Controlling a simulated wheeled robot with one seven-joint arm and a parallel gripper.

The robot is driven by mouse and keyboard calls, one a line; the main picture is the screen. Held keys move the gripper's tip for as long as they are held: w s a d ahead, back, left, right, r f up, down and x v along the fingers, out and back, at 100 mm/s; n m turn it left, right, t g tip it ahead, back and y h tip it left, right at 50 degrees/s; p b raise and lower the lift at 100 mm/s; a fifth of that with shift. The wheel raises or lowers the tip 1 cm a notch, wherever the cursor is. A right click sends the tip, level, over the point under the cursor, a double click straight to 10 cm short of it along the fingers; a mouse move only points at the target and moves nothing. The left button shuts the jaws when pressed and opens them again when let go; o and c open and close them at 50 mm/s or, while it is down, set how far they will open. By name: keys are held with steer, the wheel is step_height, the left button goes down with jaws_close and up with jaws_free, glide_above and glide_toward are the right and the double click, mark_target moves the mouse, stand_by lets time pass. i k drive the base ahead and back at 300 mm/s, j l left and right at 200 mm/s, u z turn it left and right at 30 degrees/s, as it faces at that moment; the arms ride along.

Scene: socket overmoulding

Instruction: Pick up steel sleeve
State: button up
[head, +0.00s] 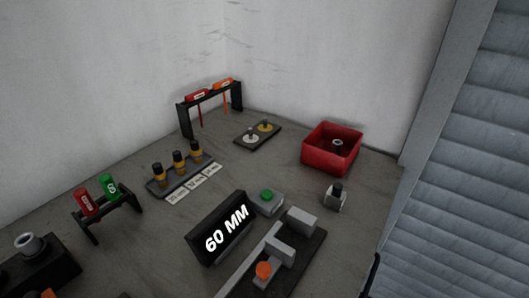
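No label marks a steel sleeve. A small grey ring-like part (338,144) with a dark hole sits inside the red bin (318,158) at the back right. A larger grey metal ring-shaped part (27,243) with a dark opening sits on a black block (50,268) at the far left. I cannot tell which of these is the steel sleeve. My gripper is not in view.
A "60 MM" display (222,230) stands at front centre, beside a green button (266,195) and a slide fixture with an orange knob (264,270). Three black-and-yellow pieces (179,160) stand in a tray. Red and green cylinders (111,186) rest on a rack.

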mark_target(28, 242)
steer(key=u, duration=1.35)
